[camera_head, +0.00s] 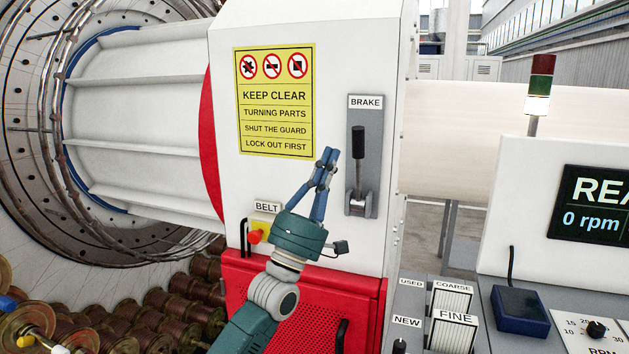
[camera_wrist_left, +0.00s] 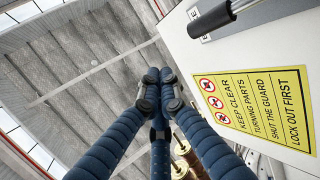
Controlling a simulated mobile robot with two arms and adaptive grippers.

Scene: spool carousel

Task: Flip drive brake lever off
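The brake lever (camera_head: 358,145) has a black grip on a metal stem and points up in its grey slotted plate (camera_head: 373,165), under the BRAKE label (camera_head: 365,102). Its black grip (camera_wrist_left: 210,19) also shows at the top right of the left wrist view. My left gripper (camera_head: 327,158) is just left of the lever and apart from it, pointing up. In the left wrist view its fingertips (camera_wrist_left: 158,76) are together with nothing seen between them. My right gripper is in neither view.
A yellow warning sign (camera_head: 275,100) is on the white housing, left of the lever. A red belt knob (camera_head: 255,237) sits below, beside my left wrist. A red perforated guard (camera_head: 330,300) is lower down. A control desk with a display (camera_head: 595,205) stands at the right.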

